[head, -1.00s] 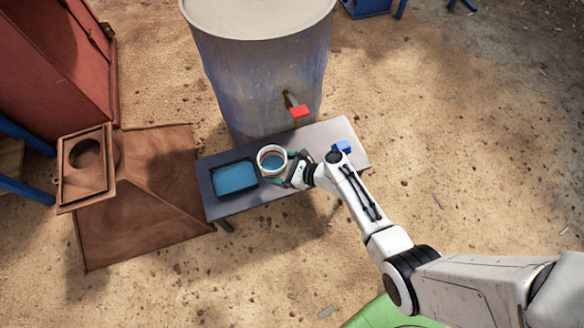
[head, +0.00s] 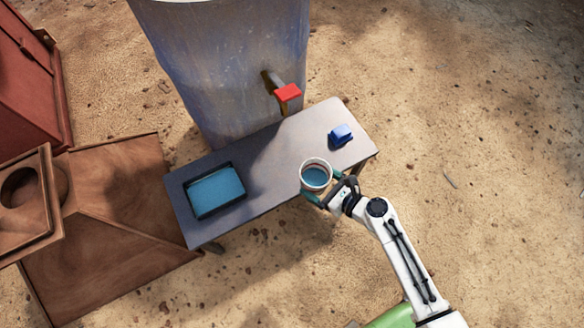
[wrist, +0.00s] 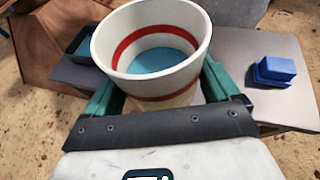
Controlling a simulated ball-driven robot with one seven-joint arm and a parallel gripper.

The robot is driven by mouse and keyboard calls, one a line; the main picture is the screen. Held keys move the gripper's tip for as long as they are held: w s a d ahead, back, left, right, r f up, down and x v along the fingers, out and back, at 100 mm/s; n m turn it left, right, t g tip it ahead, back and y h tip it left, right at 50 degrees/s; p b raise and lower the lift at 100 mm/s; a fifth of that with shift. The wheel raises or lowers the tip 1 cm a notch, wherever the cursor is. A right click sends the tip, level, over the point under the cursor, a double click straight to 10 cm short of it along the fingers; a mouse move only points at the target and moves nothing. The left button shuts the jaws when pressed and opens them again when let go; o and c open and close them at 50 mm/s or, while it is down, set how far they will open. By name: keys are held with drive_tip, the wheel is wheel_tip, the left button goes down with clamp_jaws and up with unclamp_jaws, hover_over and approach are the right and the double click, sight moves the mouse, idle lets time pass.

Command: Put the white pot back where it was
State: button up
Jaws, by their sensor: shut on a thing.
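The white pot (head: 316,175) has a red band inside and blue contents, and it stands upright. In the wrist view the pot (wrist: 150,50) sits between the two green fingers of my gripper (wrist: 155,95), which is shut on it. In the head view my gripper (head: 322,188) holds the pot at the front edge of the grey table (head: 265,165), right of its middle. I cannot tell how high the pot is above the table.
A black tray with blue contents (head: 215,190) lies on the table's left end. A blue object (head: 341,135) lies at the right end. A large drum (head: 230,70) with a red-handled tap (head: 287,92) stands behind. Bare tabletop lies between tray and pot.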

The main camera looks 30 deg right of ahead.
drive_tip(key=shift+s+f, duration=0.1)
drive_tip(key=shift+f, duration=0.15)
drive_tip(key=shift+f+b, duration=0.1)
drive_tip(key=shift+b, duration=0.2)
drive_tip(key=w+f+b, duration=0.2)
drive_tip(key=w+f, duration=0.1)
drive_tip(key=w, duration=0.1)
drive_tip(key=w+a+f+b, duration=0.1)
drive_tip(key=w+f+b, duration=0.1)
drive_tip(key=w+f, duration=0.1)
drive_tip(key=w+f+b, duration=0.2)
drive_tip(key=w+f, duration=0.1)
drive_tip(key=w, duration=0.3)
drive_tip(key=shift+w+a, duration=0.1)
drive_tip(key=shift+a, duration=0.2)
drive_tip(key=shift+w+f+b, duration=0.15)
drive_tip(key=shift+f+b, duration=0.55)
drive_tip(key=shift+f, duration=0.2)
drive_tip(key=shift+w+f+b, duration=0.15)
drive_tip(key=shift+f+b, duration=0.55)
drive_tip(key=shift+f, duration=0.2)
drive_tip(key=shift+f, duration=0.15)
drive_tip(key=o, duration=0.9)
drive_tip(key=shift+f, duration=0.1)
drive_tip(key=shift+o, duration=0.8)
